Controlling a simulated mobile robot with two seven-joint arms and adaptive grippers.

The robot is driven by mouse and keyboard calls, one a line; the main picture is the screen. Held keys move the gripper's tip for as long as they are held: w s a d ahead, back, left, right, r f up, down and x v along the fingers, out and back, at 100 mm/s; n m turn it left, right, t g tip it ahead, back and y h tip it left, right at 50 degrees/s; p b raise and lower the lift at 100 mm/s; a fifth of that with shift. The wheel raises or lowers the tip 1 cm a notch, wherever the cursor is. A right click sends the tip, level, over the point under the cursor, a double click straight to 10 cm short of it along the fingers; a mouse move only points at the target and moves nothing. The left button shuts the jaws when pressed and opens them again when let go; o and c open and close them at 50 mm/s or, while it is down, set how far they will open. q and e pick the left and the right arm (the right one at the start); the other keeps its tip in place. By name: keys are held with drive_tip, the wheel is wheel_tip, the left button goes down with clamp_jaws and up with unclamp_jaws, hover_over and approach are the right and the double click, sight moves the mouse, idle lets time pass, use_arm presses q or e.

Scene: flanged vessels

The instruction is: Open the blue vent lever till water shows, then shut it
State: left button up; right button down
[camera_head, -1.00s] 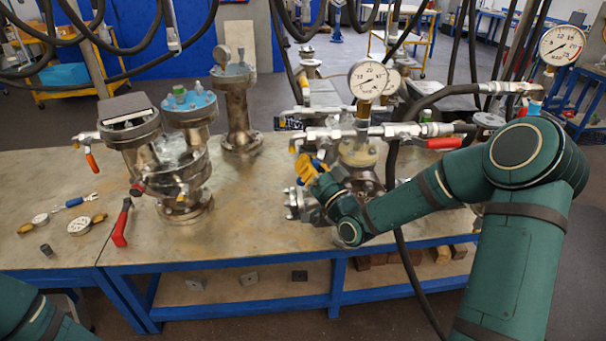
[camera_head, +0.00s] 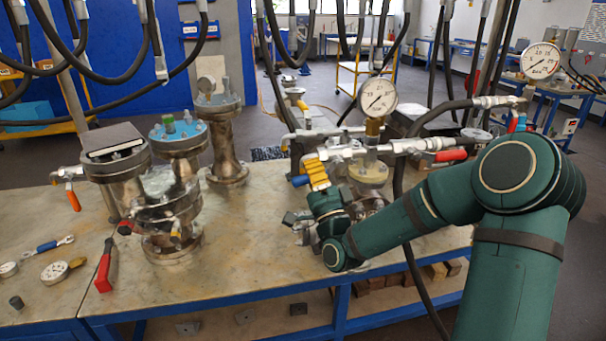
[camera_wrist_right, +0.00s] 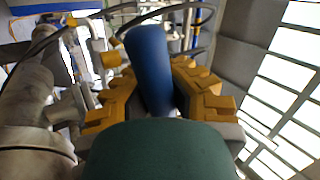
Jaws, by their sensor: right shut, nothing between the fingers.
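The blue vent lever (camera_head: 300,181) shows in the head view as a short blue grip just left of my right gripper's yellow fingers. My right gripper (camera_head: 316,173) is upright beside the vessel with the gauge, shut and not holding the lever. In the right wrist view the blue lever (camera_wrist_right: 150,68) stands large and upright in line with the yellow fingers (camera_wrist_right: 158,92), close to them. Whether they touch it I cannot tell. The lever's pivot and vent outlet are hidden. I cannot make out any water. My left gripper is out of view.
A pressure gauge (camera_head: 377,97) stands above the gripper, with a red-handled valve (camera_head: 450,155) to its right. Black hoses hang close by. Another flanged vessel (camera_head: 168,205) and a red-handled tool (camera_head: 104,266) are left on the bench. Bare bench lies between the vessels.

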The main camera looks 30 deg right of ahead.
drive_tip(key=shift+r+m+g+h, duration=0.15)
drive_tip(key=shift+r+m+h, duration=0.2)
drive_tip(key=shift+m+h, duration=0.65)
drive_tip(key=shift+r+m+g+h, duration=0.15)
drive_tip(key=shift+r+m+h, duration=0.2)
drive_tip(key=shift+m+h, duration=0.65)
drive_tip(key=shift+m, duration=0.5)
drive_tip(key=c, duration=1.7)
unclamp_jaws()
drive_tip(key=o, duration=0.9)
drive_tip(key=shift+s+d+r, duration=0.1)
drive_tip(key=shift+s, duration=0.1)
drive_tip(key=shift+c, duration=0.2)
drive_tip(key=shift+w, duration=0.1)
drive_tip(key=shift+s+a+f, duration=0.2)
drive_tip(key=shift+s+f, duration=0.2)
drive_tip(key=v, duration=0.6)
drive_tip(key=shift+s, duration=0.25)
drive_tip(key=shift+f+y, duration=0.1)
drive_tip(key=shift+y, duration=0.2)
